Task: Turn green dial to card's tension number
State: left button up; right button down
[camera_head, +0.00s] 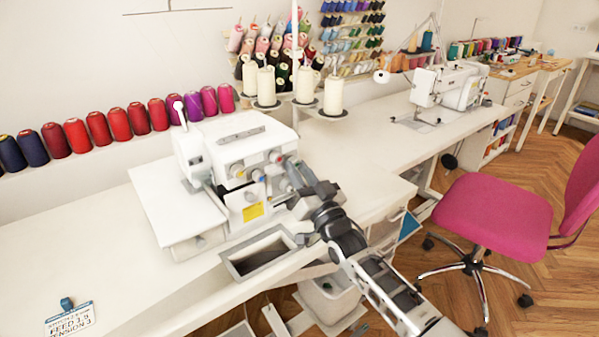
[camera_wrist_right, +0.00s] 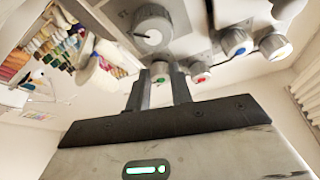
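A white sewing machine (camera_head: 235,135) with several tension dials stands on the white table. In the right wrist view the green-marked dial (camera_wrist_right: 160,73) sits between the fingertips of my right gripper (camera_wrist_right: 160,80). The fingers are apart, one on each side of the dial; whether they touch it is unclear. In the head view this gripper (camera_head: 300,187) is at the machine's front right and hides some dials. A white card (camera_head: 70,322) lies at the table's front left, its print upside down and too small to read surely. My left gripper is out of view.
Close beside the green dial are a red-marked dial (camera_wrist_right: 200,74) and a blue-marked dial (camera_wrist_right: 237,43). A recessed bin (camera_head: 262,254) is below the machine's front. Thread cones (camera_head: 333,95) stand behind, and a pink chair (camera_head: 492,215) is at the right.

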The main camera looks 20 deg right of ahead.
jog(key=shift+f+n, duration=0.1)
jog(key=shift+n, duration=0.2)
jog(key=n+y+b, duration=0.2)
jog(key=n, duration=0.1)
jog(key=shift+d+n+g, duration=0.15)
jog(key=shift+n+g, duration=0.15)
jog(key=shift+g, duration=0.1)
jog(key=shift+w+d+n+g+y+b, duration=0.1)
jog(key=shift+n+g+y+b, duration=0.15)
jog(key=shift+n+y, duration=0.6)
jog(key=shift+n+g+y+b, duration=0.15)
jog(key=shift+n+y+b, duration=0.2)
jog(key=shift+n, duration=0.9)
jog(key=c, duration=1.2)
grip_release()
jog(key=shift+c, duration=0.2)
